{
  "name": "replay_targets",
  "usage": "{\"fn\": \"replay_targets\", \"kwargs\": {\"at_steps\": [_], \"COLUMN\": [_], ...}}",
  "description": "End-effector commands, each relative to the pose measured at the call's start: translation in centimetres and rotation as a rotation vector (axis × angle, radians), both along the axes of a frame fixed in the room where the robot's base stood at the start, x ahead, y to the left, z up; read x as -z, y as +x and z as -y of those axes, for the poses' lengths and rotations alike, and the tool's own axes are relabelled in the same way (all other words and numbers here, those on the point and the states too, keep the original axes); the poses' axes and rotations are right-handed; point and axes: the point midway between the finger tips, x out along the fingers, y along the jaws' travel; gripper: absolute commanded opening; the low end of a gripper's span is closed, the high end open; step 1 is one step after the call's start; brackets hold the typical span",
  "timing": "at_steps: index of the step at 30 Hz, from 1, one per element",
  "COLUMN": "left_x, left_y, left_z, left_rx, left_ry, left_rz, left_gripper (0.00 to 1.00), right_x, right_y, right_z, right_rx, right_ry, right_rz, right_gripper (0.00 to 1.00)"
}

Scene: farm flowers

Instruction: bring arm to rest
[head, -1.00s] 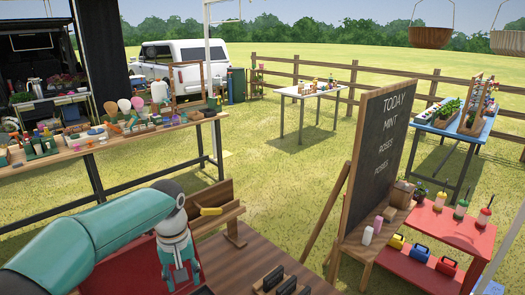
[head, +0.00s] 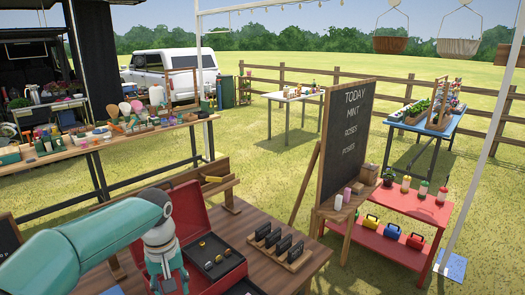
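My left arm comes in from the lower left, and its gripper (head: 170,284) points down at the bottom edge of the head view, in front of an open red case. Its fingertips are cut off by the frame edge, so I cannot see whether it is open or shut. My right arm and its gripper are not in view.
The open red case (head: 192,226) with small items in its dark tray stands on the brown table (head: 240,222). A wooden rack (head: 294,262) of black holders is to its right. A chalkboard (head: 346,140) and a red shelf table (head: 408,205) stand further right.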

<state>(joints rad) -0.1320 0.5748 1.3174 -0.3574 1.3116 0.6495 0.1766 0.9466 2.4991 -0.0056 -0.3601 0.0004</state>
Motion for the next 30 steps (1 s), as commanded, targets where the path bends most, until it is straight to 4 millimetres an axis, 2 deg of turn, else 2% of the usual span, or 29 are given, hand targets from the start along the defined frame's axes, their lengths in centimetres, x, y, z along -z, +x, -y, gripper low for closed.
{"fn": "replay_targets", "kwargs": {"at_steps": [2, 8, 14, 17, 20, 23, 27, 30], "left_x": [0.6, 4.8, 10.0, 13.2, 17.1, 21.5, 27.4, 30.1], "left_y": [0.0, -1.4, -4.7, -6.6, -9.2, -12.8, -19.3, -23.5], "left_z": [-0.8, -2.1, -2.1, -1.6, -0.7, 0.9, 4.0, 6.2], "left_rx": [-0.015, -0.035, -0.033, -0.025, -0.006, 0.019, 0.057, 0.078], "left_ry": [0.001, 0.008, -0.006, -0.032, -0.074, -0.141, -0.267, -0.34], "left_rz": [-0.01, -0.116, -0.25, -0.308, -0.361, -0.405, -0.42, -0.384], "left_gripper": [0.47, 0.47, 0.47, 0.47, 0.47, 0.47, 0.47, 0.47], "right_x": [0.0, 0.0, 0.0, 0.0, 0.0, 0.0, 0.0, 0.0], "right_y": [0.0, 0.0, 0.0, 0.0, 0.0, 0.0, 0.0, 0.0], "right_z": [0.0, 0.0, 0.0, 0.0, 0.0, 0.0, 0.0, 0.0], "right_rx": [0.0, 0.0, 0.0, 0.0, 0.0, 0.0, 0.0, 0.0], "right_ry": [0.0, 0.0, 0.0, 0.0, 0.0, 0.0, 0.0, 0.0], "right_rz": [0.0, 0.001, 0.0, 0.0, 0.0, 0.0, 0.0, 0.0], "right_gripper": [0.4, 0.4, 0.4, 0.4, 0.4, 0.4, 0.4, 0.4]}}
